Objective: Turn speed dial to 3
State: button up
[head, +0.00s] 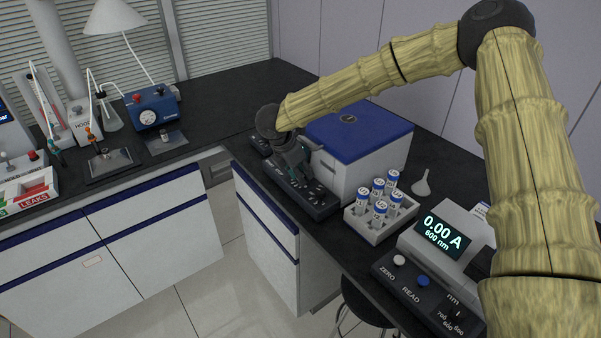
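My gripper (297,168) is in the middle of the head view, pointing down over a black control panel (318,207). The panel runs along the front of a white box with a blue lid (362,128). Small knobs or buttons show on the panel, but their labels are too small to read. I cannot tell which one is the speed dial or where it points; the gripper covers part of the panel. The fingers are at or just above the panel; contact and finger opening are unclear.
A white rack (370,228) of capped vials stands right of the panel. A funnel (422,184) and a photometer (445,240) reading 0.00 A, 600 nm are further right. A stool (365,300) is below.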

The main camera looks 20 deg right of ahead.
jog(key=shift+w+a+m+g+b, duration=0.15)
jog(key=shift+m+g+b, duration=0.2)
jog(key=shift+m, duration=0.55)
jog(key=shift+w+r+m+g, duration=0.15)
jog(key=shift+m+g, duration=0.3)
jog(key=shift+m, duration=0.85)
jog(key=o, duration=1)
